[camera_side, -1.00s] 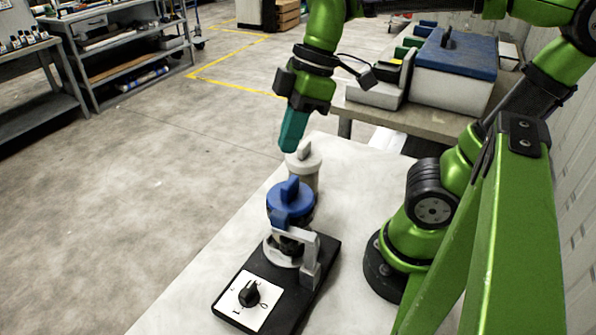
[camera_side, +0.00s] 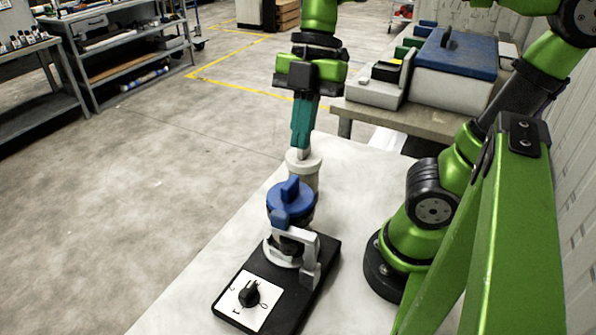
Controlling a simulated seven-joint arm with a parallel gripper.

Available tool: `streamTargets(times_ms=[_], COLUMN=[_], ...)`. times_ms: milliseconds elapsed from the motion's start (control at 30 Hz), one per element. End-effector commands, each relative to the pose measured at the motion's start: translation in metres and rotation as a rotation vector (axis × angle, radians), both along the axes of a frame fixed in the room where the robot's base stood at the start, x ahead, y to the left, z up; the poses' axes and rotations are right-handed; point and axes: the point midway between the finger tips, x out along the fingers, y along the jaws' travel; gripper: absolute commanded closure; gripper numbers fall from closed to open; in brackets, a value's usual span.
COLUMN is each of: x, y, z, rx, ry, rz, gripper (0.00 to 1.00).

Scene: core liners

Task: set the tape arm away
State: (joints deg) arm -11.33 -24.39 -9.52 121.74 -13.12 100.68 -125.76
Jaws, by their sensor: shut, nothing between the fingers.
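My gripper (camera_side: 301,146) has teal fingers pointing down and shut, with nothing between them. Its tips are at the handle of a pale grey capped cylinder (camera_side: 305,172) and overlap that handle in the picture; I cannot tell if they touch. In front stands a piece with a blue handled cap (camera_side: 289,197), on a black base (camera_side: 282,312). A light grey bracket-like arm (camera_side: 309,258) stands at the right of this piece, apparently the tape arm. The gripper is well behind it, not touching it.
The base carries a white plate with a black dial (camera_side: 249,293). The pale table (camera_side: 190,300) is bare around the base. Behind it, a bench holds a blue-lidded box (camera_side: 455,55) and a grey case (camera_side: 375,92). Shelves stand at the far left.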

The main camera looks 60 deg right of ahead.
Motion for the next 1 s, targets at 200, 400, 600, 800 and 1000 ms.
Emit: streamTargets(times_ms=[200,400,600,800,1000], x=[-0.001,-0.003,-0.003,-0.003,-0.003], y=[0.008,0.022,0.032,0.037,0.037], z=[-0.021,-0.056,-0.082,-0.092,-0.093], rx=[-0.001,-0.001,0.0,0.0,0.0], ry=[0.004,0.006,0.005,0.002,0.001], rz=[0.0,-0.001,-0.001,-0.001,-0.002], gripper=[1.0,1.0,1.0,1.0,1.0])
